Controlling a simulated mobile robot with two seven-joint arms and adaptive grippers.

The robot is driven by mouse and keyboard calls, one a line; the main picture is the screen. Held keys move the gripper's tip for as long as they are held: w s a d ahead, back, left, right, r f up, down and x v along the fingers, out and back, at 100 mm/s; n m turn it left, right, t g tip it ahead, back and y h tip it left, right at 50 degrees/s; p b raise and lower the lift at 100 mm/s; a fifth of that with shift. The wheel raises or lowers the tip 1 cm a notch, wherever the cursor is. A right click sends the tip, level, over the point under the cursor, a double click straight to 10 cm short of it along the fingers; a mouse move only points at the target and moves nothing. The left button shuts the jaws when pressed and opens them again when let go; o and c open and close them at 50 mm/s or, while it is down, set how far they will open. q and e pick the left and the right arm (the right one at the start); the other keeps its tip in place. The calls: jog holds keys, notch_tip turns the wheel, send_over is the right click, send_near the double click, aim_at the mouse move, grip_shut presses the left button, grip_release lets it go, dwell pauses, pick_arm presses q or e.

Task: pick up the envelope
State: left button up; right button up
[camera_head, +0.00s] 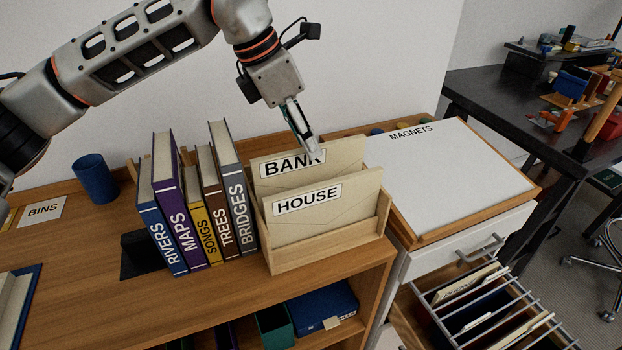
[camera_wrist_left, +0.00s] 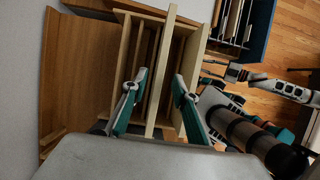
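Two cream envelopes stand upright in a light wooden holder (camera_head: 330,250) on the desk. The rear one is the BANK envelope (camera_head: 345,158), and the front one is the HOUSE envelope (camera_head: 320,220). My left gripper (camera_head: 308,145) points down at the top of the BANK envelope, its fingers covering part of the label's right end. In the left wrist view, my left gripper (camera_wrist_left: 157,97) is open, one finger on each side of a pale upright edge (camera_wrist_left: 160,70), with gaps.
Several labelled books (camera_head: 200,205) stand left of the holder, with a blue cup (camera_head: 95,178) farther left. A white MAGNETS board (camera_head: 440,180) lies to the right, above an open drawer (camera_head: 490,305) with hanging files. The wall is close behind.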

pick_arm(q)
jog(key=shift+w+d+f, duration=0.1)
jog(key=shift+d+f, duration=0.15)
jog(key=shift+f, duration=0.45)
grip_shut()
jog(key=shift+r, duration=0.1)
